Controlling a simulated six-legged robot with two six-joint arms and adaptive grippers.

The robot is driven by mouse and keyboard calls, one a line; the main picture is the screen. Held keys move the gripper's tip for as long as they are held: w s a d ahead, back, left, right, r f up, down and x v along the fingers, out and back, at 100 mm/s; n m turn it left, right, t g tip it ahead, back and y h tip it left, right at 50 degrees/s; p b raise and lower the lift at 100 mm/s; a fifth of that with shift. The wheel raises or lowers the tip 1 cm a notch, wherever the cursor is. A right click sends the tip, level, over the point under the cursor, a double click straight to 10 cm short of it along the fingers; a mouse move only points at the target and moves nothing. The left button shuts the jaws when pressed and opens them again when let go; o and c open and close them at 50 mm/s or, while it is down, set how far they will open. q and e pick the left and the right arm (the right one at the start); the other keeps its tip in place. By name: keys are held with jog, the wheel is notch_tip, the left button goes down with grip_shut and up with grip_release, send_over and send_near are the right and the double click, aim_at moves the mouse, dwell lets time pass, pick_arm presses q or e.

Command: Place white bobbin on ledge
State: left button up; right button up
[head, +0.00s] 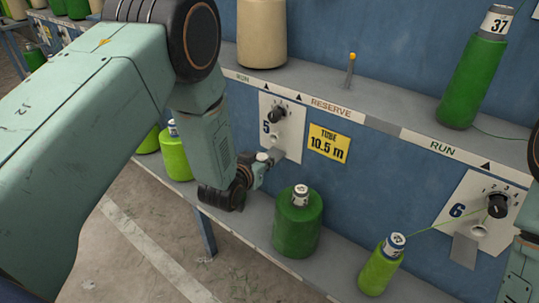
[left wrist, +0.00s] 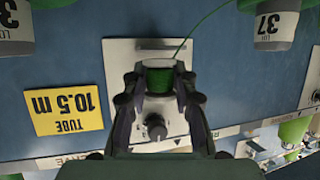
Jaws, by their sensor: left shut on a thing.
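A cream-white bobbin (head: 262,35) stands upright on the upper grey ledge (head: 318,92), its top cut off by the frame. No gripper touches it. My left gripper (head: 266,160) is below that ledge, in front of panel 5 (head: 290,138). In the left wrist view my left gripper (left wrist: 160,70) is shut on a small green thing with a pale rim (left wrist: 159,79); I cannot tell just what it is. A green thread runs from near it to the picture's upper right. My right gripper is out of view.
A dark green bobbin (head: 297,225) and light green bobbins (head: 381,268) stand on the lower ledge. A tilted green bobbin labelled 37 (head: 475,75) and a small yellow-tipped post (head: 350,70) are on the upper ledge. The ledge between bobbin and post is clear.

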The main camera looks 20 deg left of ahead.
pick_arm(q)
jog(key=w, duration=0.1)
jog(key=w+b, duration=0.1)
jog(key=w, duration=0.3)
jog(key=shift+d+b, duration=0.3)
jog(key=shift+f, duration=0.3)
jog(key=shift+s, duration=0.15)
jog(key=shift+f, duration=0.15)
jog(key=o, duration=0.9)
jog(key=shift+o, duration=0.2)
